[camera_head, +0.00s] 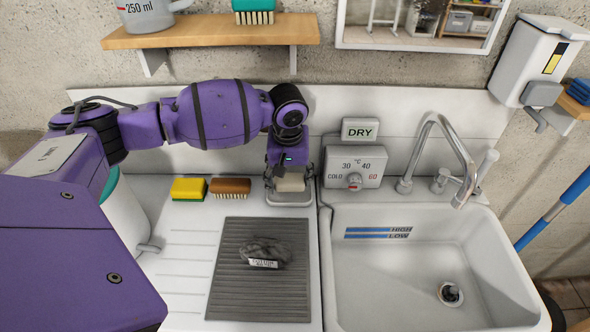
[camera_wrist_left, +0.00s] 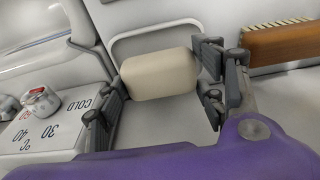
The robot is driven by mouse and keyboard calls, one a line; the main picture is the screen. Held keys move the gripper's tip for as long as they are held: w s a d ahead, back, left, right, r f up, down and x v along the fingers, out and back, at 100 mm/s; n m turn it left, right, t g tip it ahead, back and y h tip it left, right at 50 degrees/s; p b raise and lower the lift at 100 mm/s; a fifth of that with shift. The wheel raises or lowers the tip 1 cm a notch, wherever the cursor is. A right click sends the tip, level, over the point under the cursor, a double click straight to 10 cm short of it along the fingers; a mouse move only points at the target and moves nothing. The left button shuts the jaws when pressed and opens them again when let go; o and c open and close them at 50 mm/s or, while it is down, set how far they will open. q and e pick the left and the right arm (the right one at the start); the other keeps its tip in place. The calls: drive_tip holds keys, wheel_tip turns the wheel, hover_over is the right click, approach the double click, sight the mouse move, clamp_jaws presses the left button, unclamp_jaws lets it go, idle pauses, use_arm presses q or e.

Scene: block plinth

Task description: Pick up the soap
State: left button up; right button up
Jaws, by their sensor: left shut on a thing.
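The soap (camera_head: 290,184) is a cream bar at the back of the counter, left of the sink, in or just above a grey soap dish (camera_head: 290,199). My left gripper (camera_head: 288,178) comes down over it from above and is shut on it. In the left wrist view the cream soap (camera_wrist_left: 160,75) sits between the two dark fingers of the gripper (camera_wrist_left: 158,90). I cannot tell whether the soap still touches the dish. My right gripper is not in view.
A yellow-green sponge (camera_head: 189,188) and a brown brush (camera_head: 230,188) lie left of the soap. A grey ribbed mat (camera_head: 259,295) with a dark scrubber (camera_head: 268,251) is in front. The control box (camera_head: 354,167), tap (camera_head: 440,150) and empty sink (camera_head: 410,265) are to the right.

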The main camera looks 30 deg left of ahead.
use_arm(q)
drive_tip(key=s+d+r+p, duration=0.2)
drive_tip(key=s+d+r, duration=0.6)
drive_tip(key=s+r, duration=0.2)
drive_tip(key=shift+s+r, duration=0.15)
drive_tip(key=shift+s, duration=0.65)
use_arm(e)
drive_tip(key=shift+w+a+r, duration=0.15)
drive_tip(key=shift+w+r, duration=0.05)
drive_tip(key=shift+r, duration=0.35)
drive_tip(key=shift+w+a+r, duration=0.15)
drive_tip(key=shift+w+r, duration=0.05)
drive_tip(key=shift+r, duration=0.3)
